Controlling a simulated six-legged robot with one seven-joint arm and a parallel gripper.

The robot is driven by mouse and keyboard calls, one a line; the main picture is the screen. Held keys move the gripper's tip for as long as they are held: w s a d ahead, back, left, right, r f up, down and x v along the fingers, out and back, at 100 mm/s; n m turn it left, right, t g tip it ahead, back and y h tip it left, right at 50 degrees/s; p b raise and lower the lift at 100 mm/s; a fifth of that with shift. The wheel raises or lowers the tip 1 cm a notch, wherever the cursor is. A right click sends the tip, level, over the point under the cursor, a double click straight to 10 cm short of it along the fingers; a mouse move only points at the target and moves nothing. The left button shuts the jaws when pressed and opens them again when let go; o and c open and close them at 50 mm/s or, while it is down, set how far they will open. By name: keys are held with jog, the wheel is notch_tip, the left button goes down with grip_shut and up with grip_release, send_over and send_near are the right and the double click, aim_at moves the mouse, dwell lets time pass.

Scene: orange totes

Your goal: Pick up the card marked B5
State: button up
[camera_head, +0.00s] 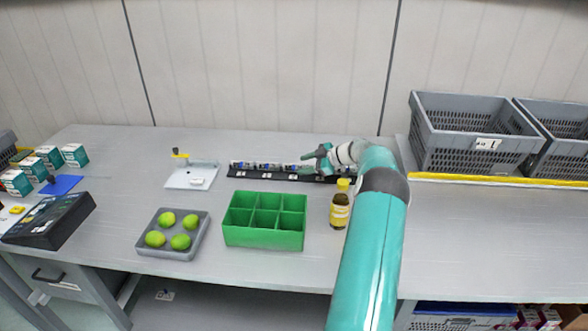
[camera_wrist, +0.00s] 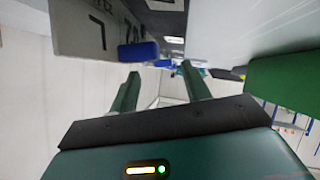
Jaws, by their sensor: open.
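A row of small dark and silver cards with blue parts (camera_head: 264,166) stands along a black strip (camera_head: 279,177) at the back of the bench. Small white labels sit along its front edge, too small to read. My gripper (camera_head: 311,157) is at the right part of this row, pointing left, with its arm hiding the row's right end. In the wrist view my gripper (camera_wrist: 160,72) is open, with nothing between its fingers. A close grey panel with large dark characters (camera_wrist: 95,28) and a blue block (camera_wrist: 138,51) lie beyond the left finger. I cannot make out B5.
A green divided box (camera_head: 264,240) and a yellow-capped bottle (camera_head: 340,206) stand in front of the row. A grey tray (camera_head: 152,246) holds several green fruits. A white plate with a yellow fixture (camera_head: 190,180) is left. Grey crates (camera_head: 462,150) stand right.

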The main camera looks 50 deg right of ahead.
aim_at(295, 166)
jog(key=x, duration=0.4)
jog(key=c, duration=0.9)
jog(key=shift+c, duration=0.2)
jog(key=shift+r, duration=0.2)
jog(key=shift+r, duration=0.3)
jog(key=shift+c, duration=0.5)
notch_tip(295, 166, up, 2)
jog(key=shift+r, duration=0.1)
grip_shut()
jog(key=s+a+r, duration=0.6)
jog(key=a+r, duration=0.3)
jog(key=a, duration=0.3)
jog(key=shift+s+a+r, duration=0.15)
jog(key=shift+a+r, duration=0.2)
jog(key=shift+r, duration=0.05)
